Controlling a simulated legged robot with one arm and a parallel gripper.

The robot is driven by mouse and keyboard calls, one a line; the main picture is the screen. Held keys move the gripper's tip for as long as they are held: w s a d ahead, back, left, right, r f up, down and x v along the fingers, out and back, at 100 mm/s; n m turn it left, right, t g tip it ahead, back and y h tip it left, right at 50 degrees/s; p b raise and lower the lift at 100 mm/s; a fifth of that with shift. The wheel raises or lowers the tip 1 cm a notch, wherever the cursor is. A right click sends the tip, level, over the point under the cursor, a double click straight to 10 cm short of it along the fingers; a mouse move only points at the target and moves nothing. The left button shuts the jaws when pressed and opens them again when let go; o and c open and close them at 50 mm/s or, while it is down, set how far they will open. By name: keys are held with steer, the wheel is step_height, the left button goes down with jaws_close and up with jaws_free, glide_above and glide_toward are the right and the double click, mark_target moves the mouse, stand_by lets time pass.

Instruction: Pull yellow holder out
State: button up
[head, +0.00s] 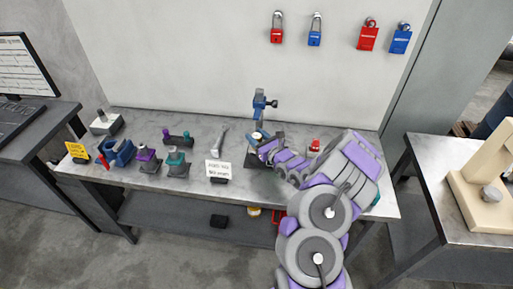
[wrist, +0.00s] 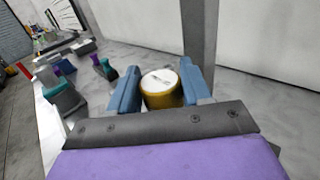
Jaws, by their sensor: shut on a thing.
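The yellow holder (wrist: 161,97) is a short gold-yellow cylinder with a white top that carries small dark marks. In the wrist view it sits upright between the two blue fingers of my gripper (wrist: 160,85), which is shut on it. In the head view my gripper (head: 259,139) reaches to the middle of the grey table, at the foot of a blue upright device (head: 260,104). Only the holder's pale top (head: 257,136) shows there; my arm and fingers hide most of it. I cannot tell whether it is still seated in the device.
A white sign (head: 218,168) stands left of my gripper. Several purple, teal and blue fixtures stand further left on the table (head: 200,127). A red object (head: 315,145) lies to the right. Padlocks hang on the wall behind.

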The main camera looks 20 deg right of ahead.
steer(key=shift+r, duration=0.2)
steer(key=shift+r+p, duration=1.4)
steer(key=shift+r, duration=2.1)
steer(key=shift+s+f, duration=0.1)
